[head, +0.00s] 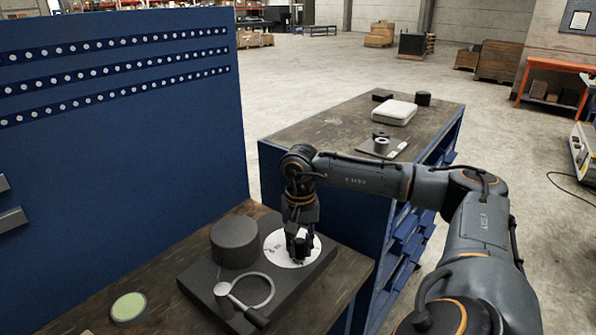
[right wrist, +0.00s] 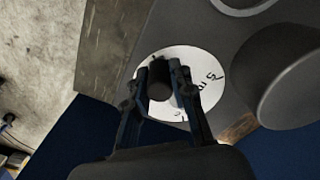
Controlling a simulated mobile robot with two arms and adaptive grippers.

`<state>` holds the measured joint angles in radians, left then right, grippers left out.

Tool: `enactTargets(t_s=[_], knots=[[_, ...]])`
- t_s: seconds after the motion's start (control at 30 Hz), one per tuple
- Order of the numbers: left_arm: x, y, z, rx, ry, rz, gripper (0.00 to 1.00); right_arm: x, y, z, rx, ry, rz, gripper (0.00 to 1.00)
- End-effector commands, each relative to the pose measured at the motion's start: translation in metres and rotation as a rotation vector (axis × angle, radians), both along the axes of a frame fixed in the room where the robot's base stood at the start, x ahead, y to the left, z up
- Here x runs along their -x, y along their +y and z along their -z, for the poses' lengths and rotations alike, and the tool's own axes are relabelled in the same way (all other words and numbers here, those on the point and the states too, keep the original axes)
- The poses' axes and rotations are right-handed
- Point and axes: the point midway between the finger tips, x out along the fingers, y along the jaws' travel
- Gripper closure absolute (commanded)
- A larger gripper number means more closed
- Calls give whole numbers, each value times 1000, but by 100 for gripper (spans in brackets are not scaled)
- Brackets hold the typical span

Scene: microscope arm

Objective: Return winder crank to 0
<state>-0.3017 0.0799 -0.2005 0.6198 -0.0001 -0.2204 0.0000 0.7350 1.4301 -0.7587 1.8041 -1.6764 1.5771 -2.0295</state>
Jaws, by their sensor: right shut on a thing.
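A dark base (head: 205,285) lies on the wooden bench and carries a white dial (head: 313,252) with black marks. The right wrist view shows the dial (right wrist: 205,62) with numerals, among them a 5; I cannot make out a 0. My right gripper (head: 299,246) points down over the dial, shut on a dark upright knob (right wrist: 160,88), which I take for the crank's grip. The fingers (right wrist: 160,72) stand on both sides of the knob and hide part of the dial. My left gripper is out of view.
A black cylinder (head: 235,241) stands on the base close beside the dial. A green disc (head: 128,307) is at the left. A blue perforated panel (head: 120,180) rises behind the bench.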

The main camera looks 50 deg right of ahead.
Motion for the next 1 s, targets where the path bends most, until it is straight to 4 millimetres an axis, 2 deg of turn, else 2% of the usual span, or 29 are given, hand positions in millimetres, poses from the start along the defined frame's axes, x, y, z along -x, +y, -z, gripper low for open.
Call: enactTargets(t_s=[0.27, 0.3, 0.4, 0.77, 0.87, 1.0], knots=[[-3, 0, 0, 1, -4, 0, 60, -1, 0, -1, -1, -4, 0, 100], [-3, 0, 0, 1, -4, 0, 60, -1, 0, -1, -1, -4, 0, 73], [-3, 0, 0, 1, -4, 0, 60, -1, 0, -1, -1, -2, 0, 53], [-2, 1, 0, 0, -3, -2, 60, -1, 0, -4, 0, -1, 1, 53], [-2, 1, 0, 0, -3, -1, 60, -1, 0, -15, 0, -4, 1, 53], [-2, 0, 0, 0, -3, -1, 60, -2, 0, -43, -1, -7, 0, 53]])
